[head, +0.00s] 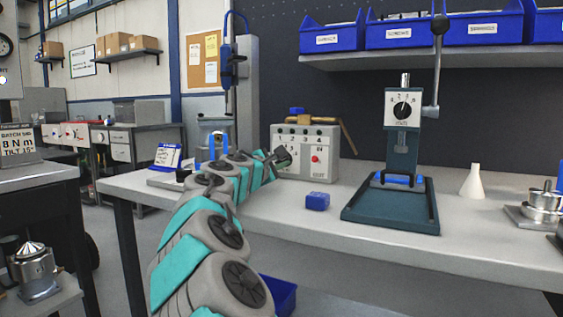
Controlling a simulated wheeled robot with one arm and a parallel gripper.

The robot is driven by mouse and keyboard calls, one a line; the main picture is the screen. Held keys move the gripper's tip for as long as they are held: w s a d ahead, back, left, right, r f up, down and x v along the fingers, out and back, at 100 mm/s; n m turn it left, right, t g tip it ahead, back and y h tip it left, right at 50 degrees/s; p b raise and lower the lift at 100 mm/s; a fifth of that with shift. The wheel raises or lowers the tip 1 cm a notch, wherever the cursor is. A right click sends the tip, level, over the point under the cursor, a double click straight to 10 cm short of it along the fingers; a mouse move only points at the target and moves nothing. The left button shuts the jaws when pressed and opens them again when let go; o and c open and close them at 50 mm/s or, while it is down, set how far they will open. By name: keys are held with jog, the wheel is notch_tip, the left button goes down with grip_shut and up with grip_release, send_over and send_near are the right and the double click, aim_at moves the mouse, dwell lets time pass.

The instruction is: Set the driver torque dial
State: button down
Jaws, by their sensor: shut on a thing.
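A grey control box (322,148) stands on the workbench, with a row of small marks and a red button (315,159) on its front. My gripper (281,157) is at the left part of that front. It appears shut on the box's dial, which the fingers mostly hide, so I cannot read its setting. A blue and black driver (232,65) hangs upright behind my arm. A sign (18,144) at the far left reads "8 N m" and "TILT 15°".
A press (403,150) with its own black dial stands right of the box on a dark base. Blue bins (400,34) line the shelf above. A blue stand (168,157) is left of my arm.

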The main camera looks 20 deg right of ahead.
jog(key=c, duration=0.9)
grip_release()
jog(key=shift+o, duration=0.2)
jog(key=shift+v, duration=3.9)
